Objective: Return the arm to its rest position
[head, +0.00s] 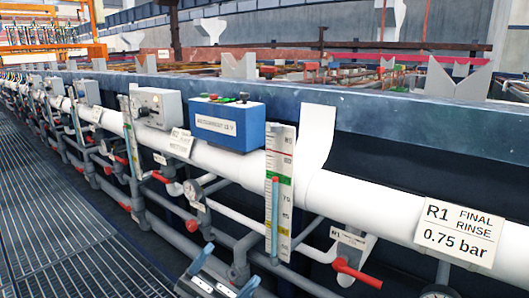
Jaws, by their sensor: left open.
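My left gripper (229,268) shows at the bottom edge of the head view, left of centre. It is open, its two dark fingertips are apart, and I see nothing between them. It appears in front of the grey pipework, below the blue control box (224,123); its distance from the pipes is hard to judge. The rest of my left arm is cut off by the frame's lower edge. My right gripper is not in view.
A long white pipe (370,206) runs along the tank wall, with a gauge strip (281,165), a red-handled valve (356,273) and an R1 FINAL RINSE sign (459,232). Other red levers stick out at left. The grated walkway (50,215) at left is clear.

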